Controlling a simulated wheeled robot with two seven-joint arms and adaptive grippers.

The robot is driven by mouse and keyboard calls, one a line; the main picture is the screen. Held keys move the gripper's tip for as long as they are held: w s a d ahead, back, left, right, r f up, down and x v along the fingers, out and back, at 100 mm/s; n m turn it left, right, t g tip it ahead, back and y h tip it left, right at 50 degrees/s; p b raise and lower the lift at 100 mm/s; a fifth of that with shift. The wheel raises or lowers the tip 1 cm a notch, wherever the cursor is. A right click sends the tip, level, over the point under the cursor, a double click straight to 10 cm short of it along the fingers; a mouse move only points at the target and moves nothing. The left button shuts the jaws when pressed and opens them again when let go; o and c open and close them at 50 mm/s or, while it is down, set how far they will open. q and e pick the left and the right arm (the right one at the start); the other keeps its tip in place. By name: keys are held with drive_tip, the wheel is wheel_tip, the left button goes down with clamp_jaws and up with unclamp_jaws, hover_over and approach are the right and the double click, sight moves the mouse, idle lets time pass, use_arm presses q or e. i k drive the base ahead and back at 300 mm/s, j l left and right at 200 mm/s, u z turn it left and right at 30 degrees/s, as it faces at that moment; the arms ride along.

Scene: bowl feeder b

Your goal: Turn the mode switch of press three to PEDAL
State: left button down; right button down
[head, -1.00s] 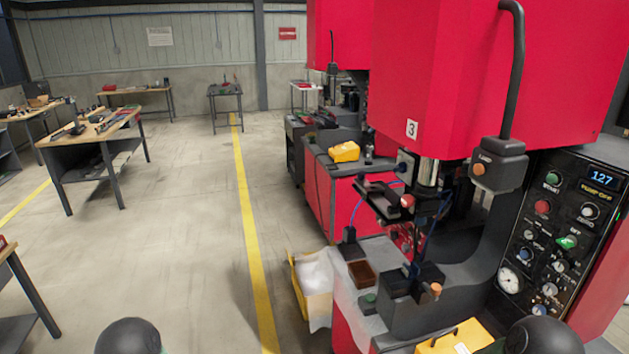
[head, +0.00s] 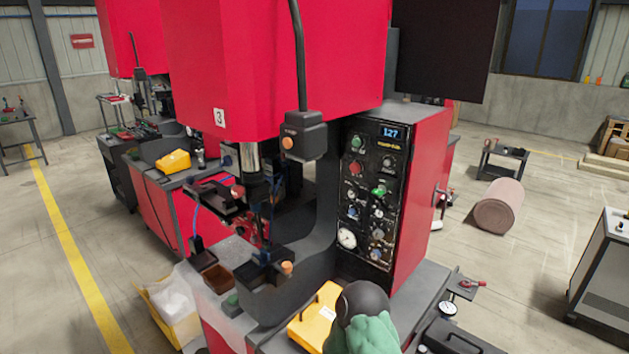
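Press three (head: 280,60) is the large red machine in the middle, with a "3" plate on its front left edge. Its black control panel (head: 366,240) faces me right of the press throat, with a lit "127" display, coloured buttons, several knobs and a round gauge (head: 347,238). A green knob or switch (head: 379,190) sits at mid-height on the panel. The labels are too small to read, so I cannot tell which control is the mode switch or where it points. Neither of my grippers shows in the head view.
A hanging control box (head: 304,138) with an orange button is left of the panel. A yellow pedal-like case (head: 314,318) and green cloth (head: 372,337) are below, beside a dark rounded part. A bin (head: 168,307) stands at left.

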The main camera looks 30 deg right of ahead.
sight(353, 193)
drive_tip(key=z, duration=1.25)
drive_tip(key=j, duration=0.4)
drive_tip(key=i+j+z, duration=0.15)
drive_tip(key=j, duration=0.25)
